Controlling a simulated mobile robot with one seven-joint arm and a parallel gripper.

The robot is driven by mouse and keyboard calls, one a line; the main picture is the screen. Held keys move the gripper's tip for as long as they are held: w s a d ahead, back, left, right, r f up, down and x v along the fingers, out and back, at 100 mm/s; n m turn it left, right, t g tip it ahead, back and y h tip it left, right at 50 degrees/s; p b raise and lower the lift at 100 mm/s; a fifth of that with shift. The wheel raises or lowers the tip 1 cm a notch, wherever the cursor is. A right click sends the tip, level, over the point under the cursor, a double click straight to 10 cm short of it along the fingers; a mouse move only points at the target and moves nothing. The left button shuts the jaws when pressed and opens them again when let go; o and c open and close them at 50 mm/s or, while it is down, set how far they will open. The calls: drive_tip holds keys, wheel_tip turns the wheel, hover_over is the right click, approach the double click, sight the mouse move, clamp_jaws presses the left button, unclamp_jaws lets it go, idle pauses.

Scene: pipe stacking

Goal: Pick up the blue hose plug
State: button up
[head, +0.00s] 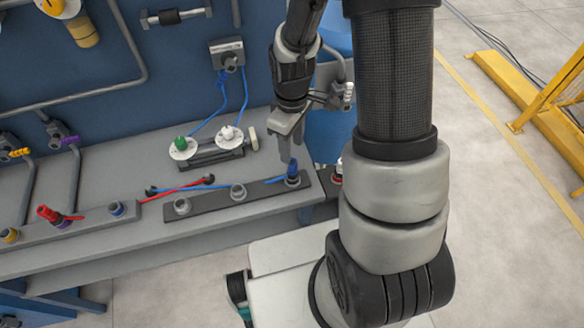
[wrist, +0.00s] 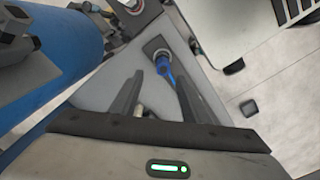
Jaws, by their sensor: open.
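The blue hose plug (head: 292,167) stands in the socket at the right end of a dark bar (head: 226,201) on the grey bench. A thin blue hose runs left from its foot along the bar. My gripper (head: 289,150) points down just above the plug, close to it. In the wrist view the plug (wrist: 165,72) shows in the gap between the two open fingers, a little beyond their tips. The fingers are apart and hold nothing. Whether a finger touches the plug cannot be told.
A red plug (head: 47,213) stands in a bar at the left, with a red hose (head: 175,192) nearby. Green (head: 181,144) and white (head: 227,132) fittings sit farther back on the bench (head: 120,173). A blue drum (head: 327,135) stands close behind my gripper.

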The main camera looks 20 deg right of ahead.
sight(293, 162)
wheel_tip(293, 162, down, 3)
drive_tip(key=shift+r, duration=0.2)
drive_tip(key=f, duration=0.2)
drive_tip(key=s+f, duration=0.1)
drive_tip(key=f, duration=0.1)
drive_tip(key=shift+f, duration=0.15)
drive_tip(key=shift+w+f, duration=0.1)
drive_tip(key=shift+f, duration=0.3)
clamp_jaws()
